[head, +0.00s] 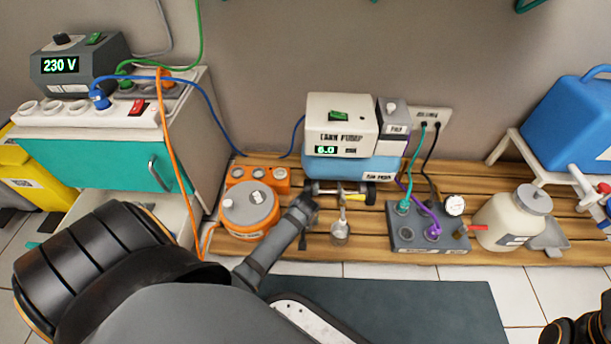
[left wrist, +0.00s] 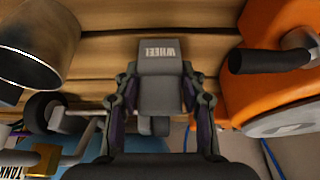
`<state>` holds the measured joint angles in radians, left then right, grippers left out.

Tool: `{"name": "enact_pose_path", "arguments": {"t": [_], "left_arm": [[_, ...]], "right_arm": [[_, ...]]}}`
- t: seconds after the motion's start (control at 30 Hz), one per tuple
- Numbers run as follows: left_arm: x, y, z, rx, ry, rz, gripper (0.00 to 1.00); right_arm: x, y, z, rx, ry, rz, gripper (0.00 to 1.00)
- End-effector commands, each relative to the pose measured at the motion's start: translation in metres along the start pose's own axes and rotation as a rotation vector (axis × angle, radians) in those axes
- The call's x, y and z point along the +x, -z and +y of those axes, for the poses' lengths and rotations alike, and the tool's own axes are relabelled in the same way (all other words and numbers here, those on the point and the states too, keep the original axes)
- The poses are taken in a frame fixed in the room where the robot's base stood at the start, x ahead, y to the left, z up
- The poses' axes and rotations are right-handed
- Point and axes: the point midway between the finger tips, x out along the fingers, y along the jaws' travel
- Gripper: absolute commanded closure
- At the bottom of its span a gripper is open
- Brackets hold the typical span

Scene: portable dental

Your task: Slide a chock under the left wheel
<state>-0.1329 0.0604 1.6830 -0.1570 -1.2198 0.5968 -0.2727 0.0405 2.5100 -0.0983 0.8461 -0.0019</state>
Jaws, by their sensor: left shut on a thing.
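My left gripper (head: 303,208) reaches in beside the wheeled cart under the pump. In the left wrist view the left gripper (left wrist: 160,82) is shut on a grey chock (left wrist: 158,58) labelled "WHEEL", one finger on each side. The cart's right wheel (head: 370,193) is visible in the head view; the left wheel is mostly hidden close to my gripper. In the left wrist view a black wheel (left wrist: 45,109) on an axle shows left of the chock. I cannot tell whether the chock touches a wheel. Only a dark part of my right arm shows at the bottom right corner; its gripper is out of view.
The pump (head: 340,125) and blue tank (head: 350,167) are above the wheels. A grey valve box (head: 425,233) sits farther right on the slatted wooden platform (head: 300,252).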

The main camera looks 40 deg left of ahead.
Motion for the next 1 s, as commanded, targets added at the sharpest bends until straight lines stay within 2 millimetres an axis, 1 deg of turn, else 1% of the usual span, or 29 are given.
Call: {"name": "enact_pose_path", "arguments": {"t": [0.53, 1.0], "left_arm": [[0.0002, 0.0002, 0.0002, 0.0, 0.0, 0.001, 0.96], [0.0073, -0.0028, 0.0003, -0.001, 0.0, 0.0, 0.96]], "right_arm": [[0.0001, -0.0001, 0.0, 0.0, 0.0, 0.0, 0.79], [0.002, 0.0001, 0.0003, 0.0, 0.0, 0.0, 0.79]]}}
